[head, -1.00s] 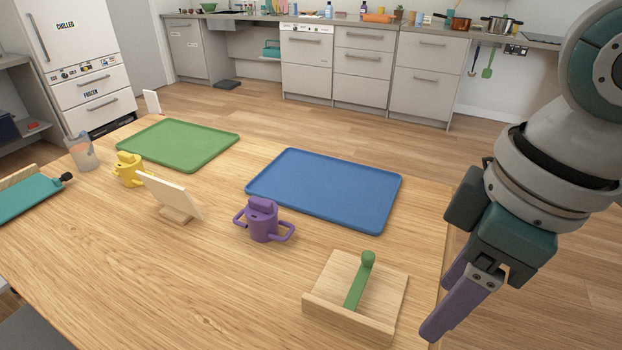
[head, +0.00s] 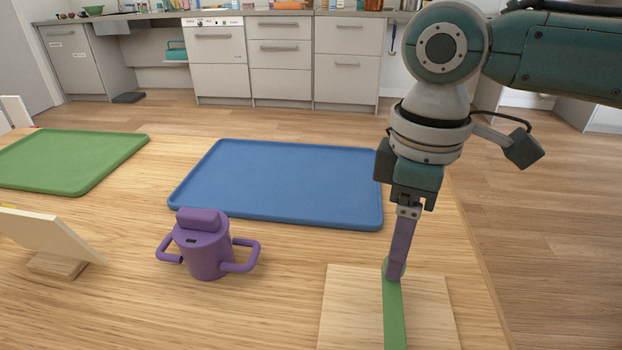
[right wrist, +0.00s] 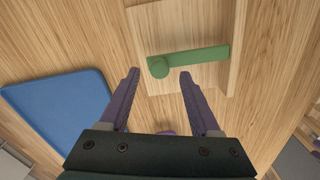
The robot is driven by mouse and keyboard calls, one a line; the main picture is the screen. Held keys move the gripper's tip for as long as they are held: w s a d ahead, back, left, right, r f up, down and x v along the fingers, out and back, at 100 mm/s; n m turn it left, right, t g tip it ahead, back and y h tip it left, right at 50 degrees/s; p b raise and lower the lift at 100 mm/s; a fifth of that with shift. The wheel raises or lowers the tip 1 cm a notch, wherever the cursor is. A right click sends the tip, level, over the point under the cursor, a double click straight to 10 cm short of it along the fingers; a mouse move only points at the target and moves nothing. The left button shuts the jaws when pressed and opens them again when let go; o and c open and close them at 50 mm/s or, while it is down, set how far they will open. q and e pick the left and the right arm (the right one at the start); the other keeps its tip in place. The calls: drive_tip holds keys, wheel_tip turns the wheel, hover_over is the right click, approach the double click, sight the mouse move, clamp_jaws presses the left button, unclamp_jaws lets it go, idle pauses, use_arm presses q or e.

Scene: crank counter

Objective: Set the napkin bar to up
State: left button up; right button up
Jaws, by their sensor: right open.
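The napkin bar is a green bar (head: 394,315) with a round knob (right wrist: 158,69) at its far end, on a light wooden base (head: 350,305). In the head view the bar runs from the knob toward the lower frame edge, where its near end is cut off. My right gripper (head: 397,272) points down at the knob end, one purple finger covering much of the knob. In the right wrist view the gripper (right wrist: 159,74) is open, with the knob between its fingertips; I cannot tell whether either finger touches it. My left gripper is out of view.
A purple two-handled cup (head: 205,248) stands left of the base. A blue tray (head: 290,180) lies behind it and a green tray (head: 70,160) at the far left. A cream board on a wooden stand (head: 45,232) is at left. The table's right edge is close to the base.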

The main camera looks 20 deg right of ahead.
drive_tip(key=shift+f, duration=1.25)
clamp_jaws()
idle(0.5)
